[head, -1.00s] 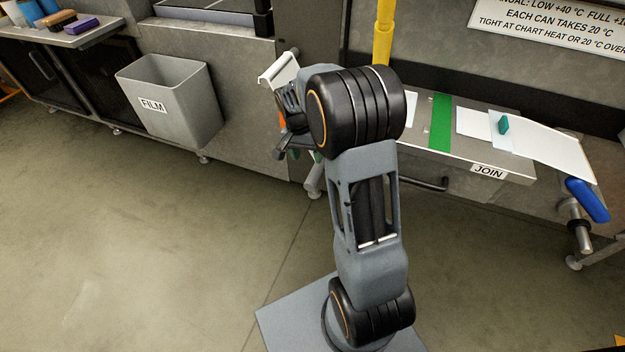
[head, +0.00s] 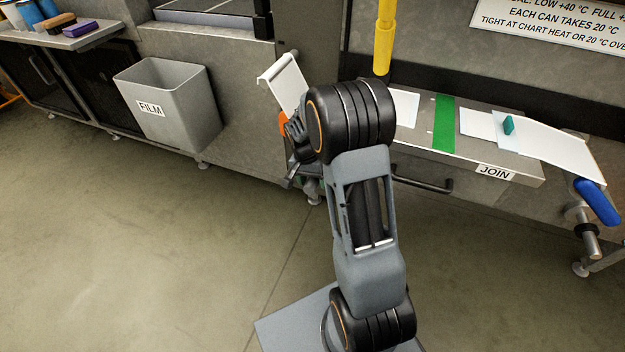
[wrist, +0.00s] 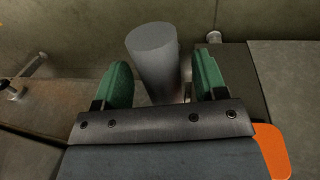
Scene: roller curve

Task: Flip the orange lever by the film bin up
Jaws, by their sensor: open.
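An orange part (head: 283,123), seemingly the lever, shows right of the film bin (head: 172,106), partly hidden behind my wrist. An orange piece also shows at the lower right of the wrist view (wrist: 272,150), beside my gripper's body; I cannot tell whether it is the same part. My gripper (wrist: 157,82) is open, with green pads apart. A grey cylinder (wrist: 153,58) appears between the pads; I cannot tell whether it is between them or beyond. In the head view the gripper is mostly hidden behind my arm.
A pale sheet (head: 286,84) stands just above the orange part. A yellow post (head: 384,40) rises behind my arm. The JOIN bench (head: 480,153) with a green strip (head: 444,122) and a blue-handled crank (head: 596,202) is at right. The floor in front is clear.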

